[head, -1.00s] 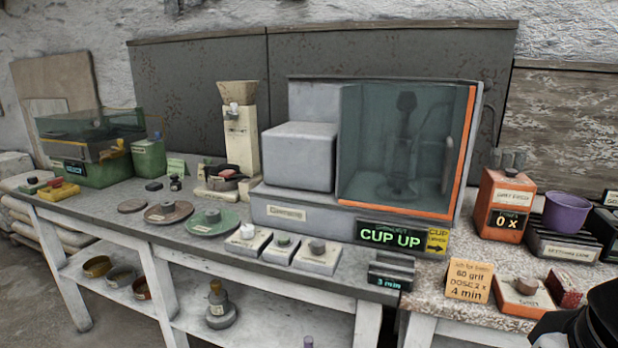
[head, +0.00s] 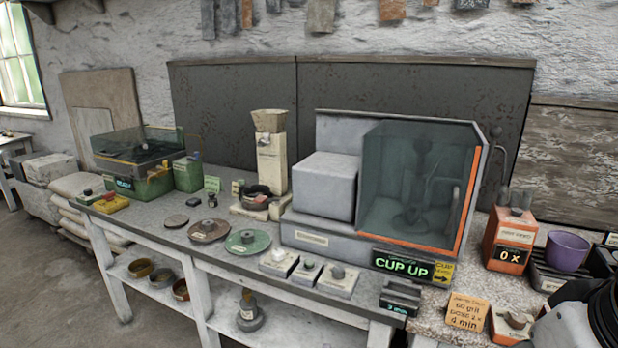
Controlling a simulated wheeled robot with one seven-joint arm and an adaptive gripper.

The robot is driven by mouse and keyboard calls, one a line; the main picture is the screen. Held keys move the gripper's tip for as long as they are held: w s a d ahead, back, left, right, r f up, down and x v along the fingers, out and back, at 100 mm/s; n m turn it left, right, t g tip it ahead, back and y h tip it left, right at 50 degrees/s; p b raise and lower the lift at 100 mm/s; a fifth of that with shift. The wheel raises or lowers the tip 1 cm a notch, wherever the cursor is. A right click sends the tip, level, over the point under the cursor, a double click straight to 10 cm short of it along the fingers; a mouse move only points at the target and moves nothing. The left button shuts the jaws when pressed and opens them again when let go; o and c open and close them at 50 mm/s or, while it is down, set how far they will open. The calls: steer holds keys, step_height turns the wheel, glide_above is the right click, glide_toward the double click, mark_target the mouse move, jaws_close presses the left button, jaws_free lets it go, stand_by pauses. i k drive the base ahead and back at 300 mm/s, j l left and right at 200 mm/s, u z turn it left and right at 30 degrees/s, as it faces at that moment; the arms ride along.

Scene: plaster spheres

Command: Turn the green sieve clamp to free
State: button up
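A green machine (head: 153,188) with a dark see-through cover (head: 128,143) stands at the far left end of the grey bench in the head view. A yellow bar or lever runs along its front, and a small lit display sits low on its front. A smaller green box (head: 188,174) stands just right of it. I cannot make out which part is the sieve clamp, or how it is turned, at this size. My gripper does not show; only a black and white part of my arm is at the lower right, far from the green machine.
A large grey cabinet with a glass front (head: 412,185) and a CUP UP sign (head: 403,265) fills the bench's middle right. Round plates (head: 209,230) and small blocks lie along the front. An orange box (head: 508,240) and purple cup (head: 567,250) stand right.

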mark_target(241, 180)
steer(key=i+j, duration=0.3)
steer(key=j, duration=0.15)
steer(key=i+j, duration=0.3)
steer(key=j, duration=0.15)
steer(key=i+j, duration=0.25)
steer(key=j, duration=0.15)
steer(key=i+j, duration=0.3)
steer(key=j, duration=0.15)
steer(key=i+j, duration=0.3)
steer(key=j, duration=0.15)
steer(key=i+j, duration=0.3)
steer(key=j, duration=0.15)
steer(key=i+j, duration=0.3)
steer(key=j, duration=0.15)
steer(key=z, duration=0.05)
